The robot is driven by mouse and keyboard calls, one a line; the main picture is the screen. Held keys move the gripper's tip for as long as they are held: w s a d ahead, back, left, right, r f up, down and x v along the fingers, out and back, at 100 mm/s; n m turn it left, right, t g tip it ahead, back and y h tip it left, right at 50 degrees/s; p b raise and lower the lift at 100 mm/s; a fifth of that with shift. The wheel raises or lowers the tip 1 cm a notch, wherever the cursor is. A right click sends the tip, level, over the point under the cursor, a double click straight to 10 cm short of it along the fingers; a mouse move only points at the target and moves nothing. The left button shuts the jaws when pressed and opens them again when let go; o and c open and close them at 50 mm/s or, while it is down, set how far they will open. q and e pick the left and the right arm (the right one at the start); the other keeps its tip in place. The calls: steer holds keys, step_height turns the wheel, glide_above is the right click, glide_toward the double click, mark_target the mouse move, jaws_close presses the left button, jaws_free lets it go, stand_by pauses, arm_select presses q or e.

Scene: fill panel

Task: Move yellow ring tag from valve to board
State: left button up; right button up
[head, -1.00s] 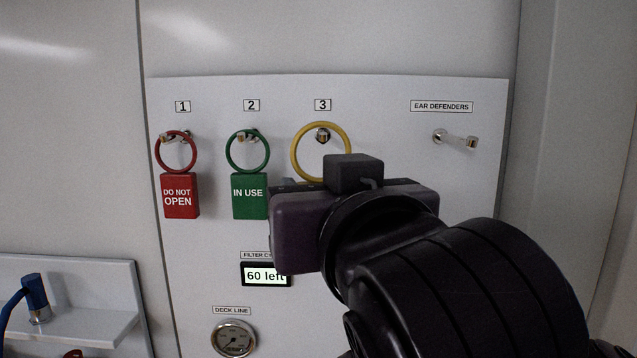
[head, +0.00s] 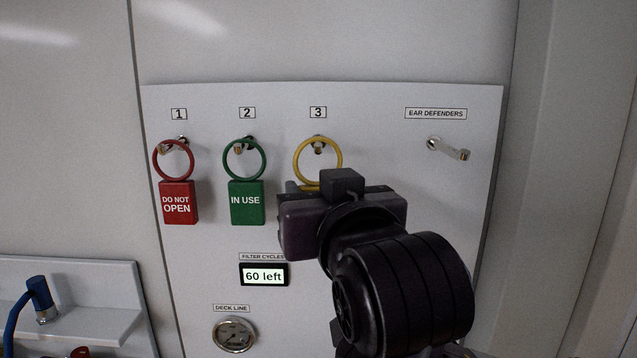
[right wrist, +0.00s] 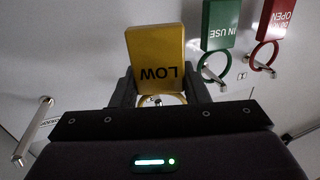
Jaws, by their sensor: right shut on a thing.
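The yellow ring tag's ring (head: 341,158) shows at peg 3 (head: 318,147) on the board (head: 400,95); the peg end appears inside the ring, near its top. I cannot tell whether ring and peg touch. The tag's yellow plate, marked LOW, shows upside down in the right wrist view (right wrist: 156,55); my gripper hides it in the head view. My right gripper (head: 318,190) is shut on the yellow tag, its fingers on both sides of the plate in the wrist view. My left gripper is not in view. The valve cannot be made out.
A green IN USE tag (head: 246,203) hangs at peg 2 and a red DO NOT OPEN tag (head: 179,203) at peg 1, left of my gripper. The ear defenders peg (head: 452,149) is empty. A display (head: 264,275) and gauge (head: 234,336) sit below. A blue-handled fitting (head: 39,295) is lower left.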

mark_target(309, 176)
steer(key=shift+w+f+p, duration=0.2)
steer(key=shift+w+p, duration=0.4)
steer(key=shift+w, duration=0.65)
steer(key=shift+w+f+p, duration=0.15)
steer(key=shift+w+p, duration=0.4)
steer(key=shift+w, duration=0.65)
steer(key=o, duration=0.7)
steer(key=shift+o, duration=1.2)
steer(key=shift+a, duration=0.1)
steer(key=shift+o, duration=0.8)
steer(key=shift+s+a+r, duration=0.1)
steer(key=shift+s+a, duration=0.05)
steer(key=shift+a, duration=0.05)
steer(key=shift+d, duration=0.15)
